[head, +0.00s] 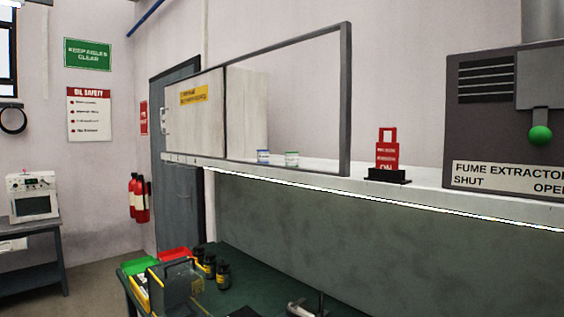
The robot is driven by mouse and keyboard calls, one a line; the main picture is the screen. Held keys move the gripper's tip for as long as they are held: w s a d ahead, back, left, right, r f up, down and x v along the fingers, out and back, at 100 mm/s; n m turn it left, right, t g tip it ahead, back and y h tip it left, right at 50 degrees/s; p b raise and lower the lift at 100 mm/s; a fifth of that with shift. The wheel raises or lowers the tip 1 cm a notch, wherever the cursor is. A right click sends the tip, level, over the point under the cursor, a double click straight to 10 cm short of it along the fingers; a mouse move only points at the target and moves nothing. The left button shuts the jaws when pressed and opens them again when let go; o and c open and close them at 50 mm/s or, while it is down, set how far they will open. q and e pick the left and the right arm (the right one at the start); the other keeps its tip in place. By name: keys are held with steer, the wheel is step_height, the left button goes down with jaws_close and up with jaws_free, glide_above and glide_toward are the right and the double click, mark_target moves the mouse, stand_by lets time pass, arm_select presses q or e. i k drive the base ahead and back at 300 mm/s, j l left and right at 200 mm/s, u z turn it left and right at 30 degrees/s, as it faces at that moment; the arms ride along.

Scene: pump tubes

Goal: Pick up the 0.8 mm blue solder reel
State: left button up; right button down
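A small white reel with a blue band (263,156) stands on the long pale shelf (425,194) above the workbench, seen through a clear framed pane. It looks like the blue solder reel; its size marking is too small to read. A similar small reel with a green band (292,158) stands just to its right, apart from it. Neither of my grippers is in view.
The grey-framed pane (345,100) stands in front of both reels, beside a cream cabinet (200,115). A red lockout-style sign (387,155) and a fume extractor box (500,125) are further right. Below, the green bench (255,285) holds bins and several dark bottles.

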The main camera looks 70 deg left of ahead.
mark_target(262, 155)
steer(key=u, duration=2.4)
steer(key=i+j+z, duration=0.1)
steer(key=z, duration=1.15)
steer(key=j+z, duration=0.3)
steer(key=j, duration=0.15)
steer(key=j+z, duration=0.3)
steer(key=j, duration=0.15)
steer(key=k+j+z, duration=0.1)
steer(key=j+z, duration=0.2)
steer(key=j, duration=0.15)
steer(key=k+j+z, duration=0.15)
steer(key=j+z, duration=0.15)
steer(key=j, duration=0.15)
